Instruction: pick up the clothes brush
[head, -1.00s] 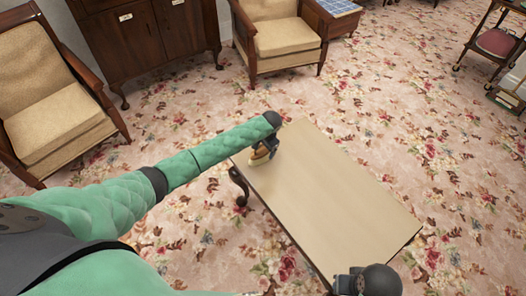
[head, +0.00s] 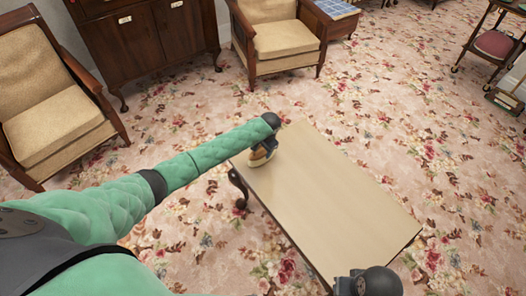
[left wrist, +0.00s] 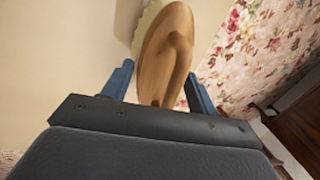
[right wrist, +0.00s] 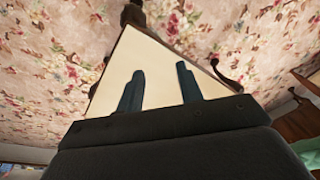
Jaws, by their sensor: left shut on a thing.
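The clothes brush (head: 262,156) has a tan wooden back and pale bristles. It is at the far left corner of the low table (head: 330,200). In the left wrist view the brush (left wrist: 166,55) lies between the two blue fingers of my left gripper (left wrist: 158,92), which is shut on it. In the head view my left gripper (head: 268,147) partly hides the brush, and I cannot tell whether it touches the tabletop. My right gripper (right wrist: 160,88) is open and empty, over the table's near end.
Apart from the brush, the tabletop is bare. Two cushioned armchairs (head: 278,38) and a dark wooden cabinet (head: 140,40) stand beyond. A trolley (head: 490,45) is at the far right. Flowered carpet surrounds the table.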

